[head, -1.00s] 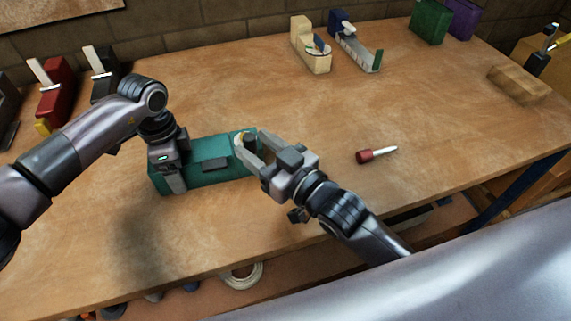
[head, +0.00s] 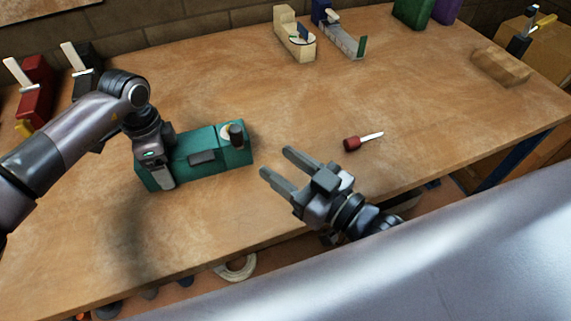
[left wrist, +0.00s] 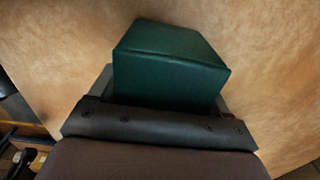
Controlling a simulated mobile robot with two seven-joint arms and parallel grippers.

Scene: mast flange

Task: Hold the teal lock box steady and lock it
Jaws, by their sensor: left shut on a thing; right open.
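The teal lock box (head: 212,157) lies on the wooden bench at left of centre in the head view. A dark knob (head: 237,133) with a pale, partly yellow disc beside it sits at the box's right end, and a dark block is on its near side. My left gripper (head: 158,172) is shut on the left end of the box. In the left wrist view, the box's dark teal end (left wrist: 170,60) stands out beyond my gripper. My right gripper (head: 276,164) is open and empty, to the right of the box and apart from it.
A red-handled screwdriver (head: 362,141) lies right of my right gripper. A cream tool (head: 294,36) and a blue-and-grey tool (head: 340,30) stand at the back. A wooden block (head: 501,66) lies at the right. Red and black tools stand at the far left. The bench middle is clear.

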